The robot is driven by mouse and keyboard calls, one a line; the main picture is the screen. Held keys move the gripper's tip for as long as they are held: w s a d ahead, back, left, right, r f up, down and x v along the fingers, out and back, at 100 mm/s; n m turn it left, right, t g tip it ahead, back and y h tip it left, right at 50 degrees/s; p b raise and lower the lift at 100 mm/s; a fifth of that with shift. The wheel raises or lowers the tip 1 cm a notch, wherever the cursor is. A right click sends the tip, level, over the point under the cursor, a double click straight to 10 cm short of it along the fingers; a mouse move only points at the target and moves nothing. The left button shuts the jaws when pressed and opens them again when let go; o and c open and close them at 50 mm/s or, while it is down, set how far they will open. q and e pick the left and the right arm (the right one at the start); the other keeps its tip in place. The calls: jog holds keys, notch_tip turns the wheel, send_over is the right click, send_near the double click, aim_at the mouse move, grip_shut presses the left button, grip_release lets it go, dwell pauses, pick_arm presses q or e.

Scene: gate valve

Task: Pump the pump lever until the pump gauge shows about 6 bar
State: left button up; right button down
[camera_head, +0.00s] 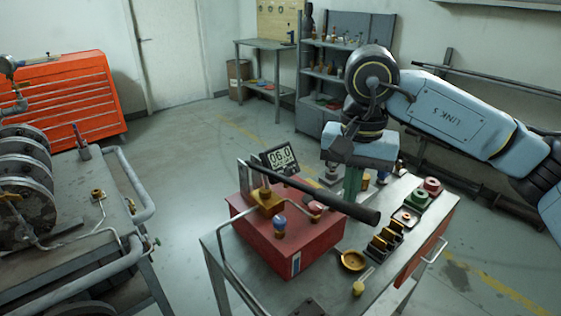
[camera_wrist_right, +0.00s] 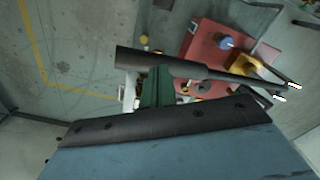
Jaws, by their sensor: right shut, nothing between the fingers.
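The pump is a red box (camera_head: 295,243) on the cart, with a brass block (camera_head: 267,203) on top. Its black pump lever (camera_head: 320,193) slopes down to the right and ends in a thick grip. The pump gauge (camera_head: 280,157) stands behind the lever and its display appears to read 06.0. My right gripper (camera_head: 350,192) points down with its green fingers shut and empty, just behind the lever's grip half. In the right wrist view the lever (camera_wrist_right: 200,69) crosses right at the fingertips (camera_wrist_right: 156,72); I cannot tell whether they touch. My left gripper is out of view.
The cart top (camera_head: 325,285) also holds a brass dish (camera_head: 352,260), a black rack (camera_head: 385,240) and green and red parts (camera_head: 420,198). A pipe rig (camera_head: 75,240) stands left. An orange tool chest (camera_head: 65,100) and a shelf (camera_head: 340,70) stand behind. Floor between is clear.

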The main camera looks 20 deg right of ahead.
dwell(0.6)
jog(key=shift+r+p, duration=1.65)
jog(key=shift+r, duration=0.95)
jog(key=shift+f, duration=0.1)
